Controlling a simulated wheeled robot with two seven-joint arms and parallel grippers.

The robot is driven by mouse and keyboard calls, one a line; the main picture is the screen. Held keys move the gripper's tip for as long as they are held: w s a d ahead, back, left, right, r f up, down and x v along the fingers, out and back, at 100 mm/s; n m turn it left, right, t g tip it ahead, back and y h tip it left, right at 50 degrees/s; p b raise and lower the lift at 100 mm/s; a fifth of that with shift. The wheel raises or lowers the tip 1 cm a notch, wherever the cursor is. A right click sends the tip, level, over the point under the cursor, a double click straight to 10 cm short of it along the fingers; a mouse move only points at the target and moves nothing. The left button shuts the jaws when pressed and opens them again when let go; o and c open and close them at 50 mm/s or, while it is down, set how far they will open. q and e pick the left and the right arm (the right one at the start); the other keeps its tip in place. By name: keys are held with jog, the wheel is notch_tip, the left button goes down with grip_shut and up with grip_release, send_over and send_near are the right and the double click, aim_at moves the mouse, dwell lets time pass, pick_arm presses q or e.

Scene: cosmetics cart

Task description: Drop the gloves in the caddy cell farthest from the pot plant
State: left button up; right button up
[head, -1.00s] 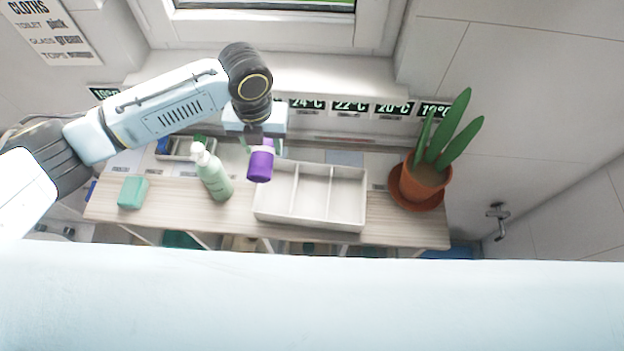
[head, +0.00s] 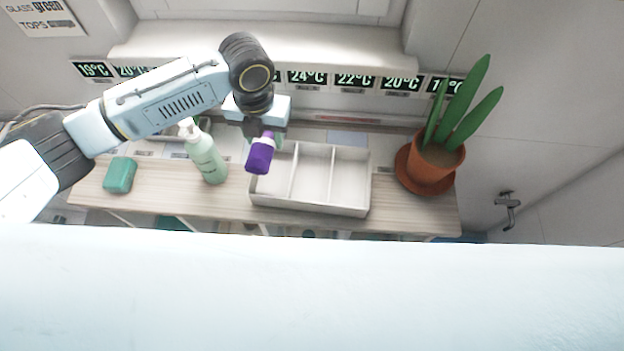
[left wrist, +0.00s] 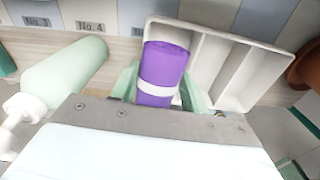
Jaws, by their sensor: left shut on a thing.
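The gloves are a purple roll with a pale band (head: 260,156). My left gripper (head: 262,138) is shut on them and holds them above the left end of the caddy. The purple roll also shows between the fingers in the left wrist view (left wrist: 161,75). The caddy (head: 310,211) is a pale open tray with three cells side by side on the wooden shelf. The roll overlaps its left cell in the head view. The pot plant (head: 436,161) stands to the right of the caddy, in a terracotta pot on a saucer. My right gripper is not in view.
A green pump bottle (head: 207,158) stands just left of the caddy, close to the held roll. A green block (head: 120,174) lies at the shelf's left end. Temperature signs (head: 307,78) line the wall behind. Bare shelf (head: 160,190) shows between block and bottle.

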pick_arm(q)
jog(key=o, duration=1.1)
jog(key=shift+c, duration=0.2)
notch_tip(320, 180, up, 13)
jog(key=shift+r, duration=0.2)
